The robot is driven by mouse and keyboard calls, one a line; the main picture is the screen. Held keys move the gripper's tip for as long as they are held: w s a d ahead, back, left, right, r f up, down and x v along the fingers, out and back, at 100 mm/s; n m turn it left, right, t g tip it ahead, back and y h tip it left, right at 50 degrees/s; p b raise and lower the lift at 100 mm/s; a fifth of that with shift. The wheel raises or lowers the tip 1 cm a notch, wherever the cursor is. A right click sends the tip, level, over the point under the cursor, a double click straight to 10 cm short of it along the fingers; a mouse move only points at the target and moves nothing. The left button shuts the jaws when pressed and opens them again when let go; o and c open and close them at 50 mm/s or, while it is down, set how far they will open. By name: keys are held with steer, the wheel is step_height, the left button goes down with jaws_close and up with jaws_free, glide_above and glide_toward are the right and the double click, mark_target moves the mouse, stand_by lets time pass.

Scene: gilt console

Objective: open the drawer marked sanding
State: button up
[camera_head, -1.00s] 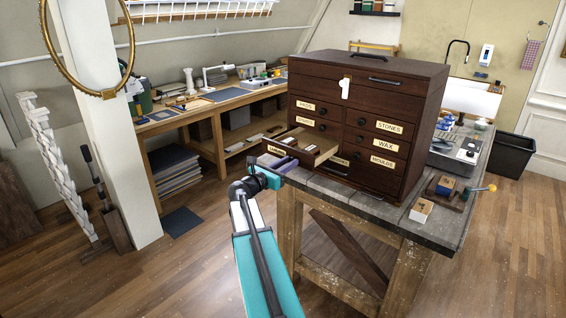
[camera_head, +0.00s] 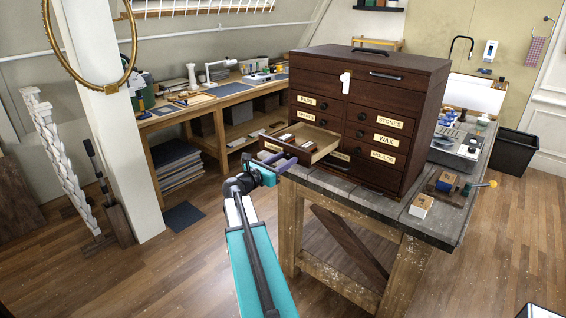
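The dark wooden chest (camera_head: 378,100) stands on a worn workbench. Its lower left drawer (camera_head: 314,155) is pulled well out, showing a pale wooden inside with small items in it. The label (camera_head: 272,146) on that drawer's front is too small and slanted to read. My gripper (camera_head: 281,162) is just in front of this drawer's face, low down. Its two dark fingers look spread with a gap between them, and nothing shows held. The drawer's knob is hidden by the fingers. The other drawers, with labels such as STONES and WAX, are shut.
A long side bench (camera_head: 190,108) with tools runs along the left wall. A white pillar (camera_head: 115,130) stands left. Floor between pillar and workbench is clear.

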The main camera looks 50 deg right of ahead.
steer(key=a+b, duration=0.3)
steer(key=a, duration=1)
steer(key=shift+w+a+b, duration=0.4)
steer(key=shift+w, duration=0.05)
